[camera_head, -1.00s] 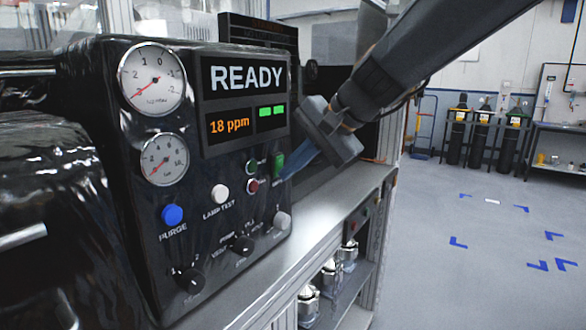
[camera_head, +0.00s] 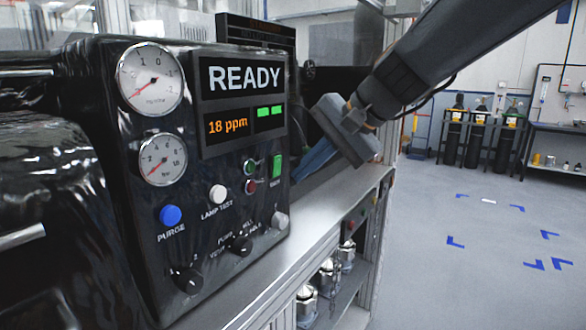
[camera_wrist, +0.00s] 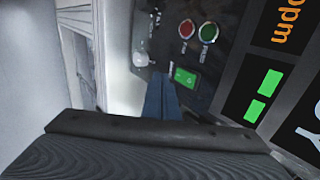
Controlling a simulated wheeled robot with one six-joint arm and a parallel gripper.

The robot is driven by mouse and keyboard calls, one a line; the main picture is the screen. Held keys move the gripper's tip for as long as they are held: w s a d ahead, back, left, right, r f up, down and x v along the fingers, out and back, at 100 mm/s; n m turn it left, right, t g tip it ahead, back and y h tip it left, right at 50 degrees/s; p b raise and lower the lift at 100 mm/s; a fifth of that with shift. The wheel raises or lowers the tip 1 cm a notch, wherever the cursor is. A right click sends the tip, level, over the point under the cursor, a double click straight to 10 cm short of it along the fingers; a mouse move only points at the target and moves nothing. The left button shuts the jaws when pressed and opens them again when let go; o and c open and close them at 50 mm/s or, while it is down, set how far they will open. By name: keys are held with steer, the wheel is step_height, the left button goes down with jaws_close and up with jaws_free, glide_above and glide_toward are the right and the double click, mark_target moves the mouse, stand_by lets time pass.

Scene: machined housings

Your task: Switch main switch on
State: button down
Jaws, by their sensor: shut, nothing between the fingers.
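The main switch is a green rocker (camera_head: 277,167) at the right side of the black control panel (camera_head: 215,170), below the display. It also shows as a lit green rocker in the wrist view (camera_wrist: 185,77). My gripper (camera_head: 298,178) is to the right of the panel, its blue fingers shut with nothing between them. In the head view the fingertips are apart from the rocker, a little to its right. In the wrist view the fingers (camera_wrist: 160,97) point at the panel beside the rocker. The display (camera_head: 243,95) reads READY and 18 ppm, with green bars lit.
Green and red buttons (camera_head: 250,177) sit just left of the rocker. A blue purge button (camera_head: 170,215), a white lamp test button (camera_head: 217,193) and several knobs lie lower. Two gauges are at left. A metal shelf edge (camera_head: 335,200) runs below my gripper. Open floor lies right.

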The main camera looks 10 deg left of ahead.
steer(key=s+d+r+b, duration=0.25)
steer(key=d+r, duration=0.25)
steer(key=d, duration=0.3)
steer(key=s+d+f+h, duration=0.1)
steer(key=d+f+h, duration=0.1)
steer(key=d+f, duration=0.5)
steer(key=s+d+f+h, duration=0.15)
steer(key=d+f, duration=0.25)
steer(key=f, duration=0.6)
steer(key=s+d+f+n+g+h, duration=0.1)
steer(key=s+d+f+n+h, duration=0.1)
steer(key=s+d+f, duration=0.2)
steer(key=s+d+f+n+g+h, duration=0.1)
steer(key=s+d+f, duration=0.4)
steer(key=f, duration=0.8)
steer(key=d+n+h, duration=0.1)
steer(key=d, duration=0.2)
steer(key=shift+d+p, duration=0.25)
steer(key=shift+p, duration=0.05)
steer(key=shift+s+f+h, duration=0.1)
steer(key=shift+h, duration=0.15)
